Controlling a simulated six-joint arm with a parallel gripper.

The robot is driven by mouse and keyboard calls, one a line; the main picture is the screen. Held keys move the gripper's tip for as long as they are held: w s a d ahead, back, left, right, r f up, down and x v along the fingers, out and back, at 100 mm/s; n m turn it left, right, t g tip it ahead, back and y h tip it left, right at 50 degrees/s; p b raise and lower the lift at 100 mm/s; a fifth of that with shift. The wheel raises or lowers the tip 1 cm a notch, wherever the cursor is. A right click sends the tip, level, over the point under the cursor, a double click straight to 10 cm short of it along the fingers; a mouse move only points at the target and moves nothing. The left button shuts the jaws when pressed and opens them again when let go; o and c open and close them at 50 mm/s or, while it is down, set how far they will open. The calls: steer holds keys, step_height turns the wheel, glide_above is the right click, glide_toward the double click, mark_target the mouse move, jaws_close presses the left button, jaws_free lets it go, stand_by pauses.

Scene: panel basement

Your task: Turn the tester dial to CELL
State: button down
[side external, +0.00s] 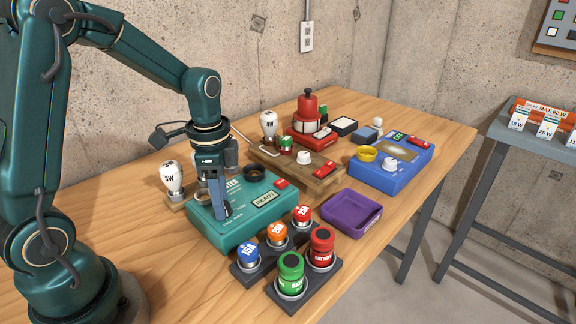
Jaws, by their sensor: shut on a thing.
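The tester appears to be the teal box (245,232) in the middle of the table, with partly hidden lettering, a small display and a dark round socket (254,173) on top. My gripper (219,211) points down over its left front part. Its fingers are shut on a small knob there, which I take to be the dial. The fingers cover nearly all of the dial, so its pointer and its position markings cannot be read, nor can I see where CELL is.
Fuse-like cylinders stand in dark holders (296,290) in front. A purple tray (351,211) lies right of the teal box. A white bulb (171,179) stands left. A wooden stand (292,169), a red lantern (308,114) and a blue box (392,176) are behind and right.

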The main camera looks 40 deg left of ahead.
steer(key=shift+m, duration=1.2)
steer(key=c, duration=0.5)
jaws_free()
steer(key=shift+r, duration=0.15)
steer(key=shift+r, duration=2.45)
